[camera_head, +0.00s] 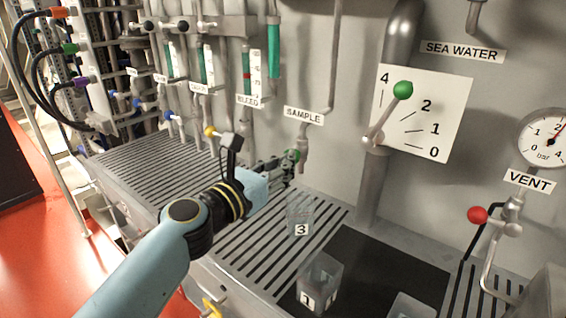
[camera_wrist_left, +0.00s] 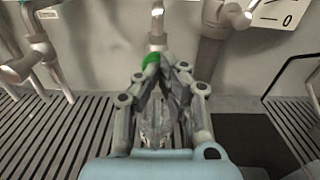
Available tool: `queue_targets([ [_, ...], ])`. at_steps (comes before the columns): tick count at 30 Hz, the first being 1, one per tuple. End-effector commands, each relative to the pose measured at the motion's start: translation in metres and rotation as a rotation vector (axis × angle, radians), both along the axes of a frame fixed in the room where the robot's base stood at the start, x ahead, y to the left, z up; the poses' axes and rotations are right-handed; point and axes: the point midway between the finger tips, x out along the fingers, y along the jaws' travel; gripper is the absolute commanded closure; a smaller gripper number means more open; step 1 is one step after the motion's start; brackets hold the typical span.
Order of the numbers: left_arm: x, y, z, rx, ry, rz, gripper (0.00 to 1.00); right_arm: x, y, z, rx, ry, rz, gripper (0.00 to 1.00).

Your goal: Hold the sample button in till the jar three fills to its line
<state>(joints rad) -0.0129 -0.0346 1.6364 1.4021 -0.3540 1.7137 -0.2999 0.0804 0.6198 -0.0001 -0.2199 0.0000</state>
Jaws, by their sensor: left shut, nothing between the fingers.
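The green sample button (camera_head: 293,155) is on the tap under the SAMPLE label (camera_head: 304,115). It also shows in the left wrist view (camera_wrist_left: 151,61), just beyond my fingertips. My left gripper (camera_head: 286,164) is shut and empty, its tips at the button; I cannot tell whether they touch it or press it in. The clear jar three (camera_head: 301,212) stands upright on the slotted grating below the sample spout. In the left wrist view the jar (camera_wrist_left: 157,128) shows partly between my fingers. Its water level and line cannot be made out. My right gripper is out of view.
Jar one (camera_head: 320,280) stands on a dark mat (camera_head: 375,265), with another clear jar (camera_head: 411,306) at the front edge. To the right are a green-knobbed lever (camera_head: 403,89) on a dial, a red-knobbed VENT valve (camera_head: 478,214) and a gauge. Valves and tubes line the left wall.

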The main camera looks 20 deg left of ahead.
Motion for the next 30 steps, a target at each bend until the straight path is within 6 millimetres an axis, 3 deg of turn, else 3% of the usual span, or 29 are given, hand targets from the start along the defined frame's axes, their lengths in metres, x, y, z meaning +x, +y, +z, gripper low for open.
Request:
queue_targets([
  [8, 0.001, 0.000, 0.000, 0.000, -0.001, 0.000, 1.00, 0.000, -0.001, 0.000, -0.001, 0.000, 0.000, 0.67],
  [14, 0.018, -0.006, 0.001, 0.000, -0.001, 0.000, 1.00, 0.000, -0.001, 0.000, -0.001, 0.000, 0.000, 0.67],
  [30, 0.018, -0.006, 0.002, 0.000, -0.004, 0.001, 1.00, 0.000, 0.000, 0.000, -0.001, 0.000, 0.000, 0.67],
])
